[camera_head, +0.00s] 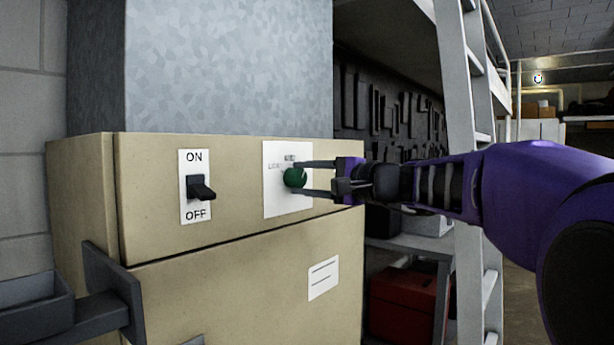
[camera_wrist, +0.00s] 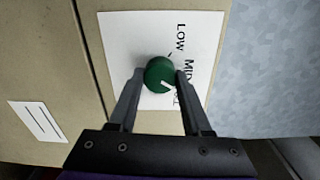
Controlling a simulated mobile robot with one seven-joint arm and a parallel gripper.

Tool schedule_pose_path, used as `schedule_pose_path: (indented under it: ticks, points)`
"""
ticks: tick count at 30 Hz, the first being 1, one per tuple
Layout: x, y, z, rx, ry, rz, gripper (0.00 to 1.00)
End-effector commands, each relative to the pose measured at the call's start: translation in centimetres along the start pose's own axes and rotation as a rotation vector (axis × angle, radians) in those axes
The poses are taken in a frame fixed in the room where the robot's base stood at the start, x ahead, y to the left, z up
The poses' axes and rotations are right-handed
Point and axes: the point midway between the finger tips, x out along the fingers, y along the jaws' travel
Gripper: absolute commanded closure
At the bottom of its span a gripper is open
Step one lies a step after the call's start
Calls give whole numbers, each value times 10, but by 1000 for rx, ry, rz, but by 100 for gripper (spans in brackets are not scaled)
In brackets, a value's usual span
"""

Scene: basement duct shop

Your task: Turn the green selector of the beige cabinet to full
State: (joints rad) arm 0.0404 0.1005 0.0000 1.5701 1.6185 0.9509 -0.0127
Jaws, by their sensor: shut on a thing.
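The green selector (camera_head: 294,177) is a round knob on a white label plate (camera_head: 274,205) on the front of the beige cabinet (camera_head: 235,285). My gripper (camera_head: 304,177) reaches in from the right and is shut on the knob, one finger on each side. In the wrist view the knob (camera_wrist: 158,72) sits between the fingertips (camera_wrist: 160,76). Its white pointer line slants to the lower right, toward the last label. LOW and MID are readable on the plate; the last label is partly hidden by the right finger.
A black ON/OFF switch (camera_head: 201,188) is on the cabinet left of the selector. A grey metal duct (camera_head: 230,65) rises from the cabinet top. A grey bracket (camera_head: 110,295) juts out at the lower left. A ladder (camera_head: 468,90) and a red box (camera_head: 402,300) stand at the right.

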Motion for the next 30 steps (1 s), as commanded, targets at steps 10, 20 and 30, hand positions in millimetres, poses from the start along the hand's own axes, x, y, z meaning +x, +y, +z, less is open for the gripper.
schedule_pose_path:
  ticks: [10, 20, 30]
  points:
    - [0, -2, 0, 290, -6, 0, 100]
    - [0, -1, 0, 451, -8, 0, 100]
    - [0, 0, 0, 496, -9, 0, 100]
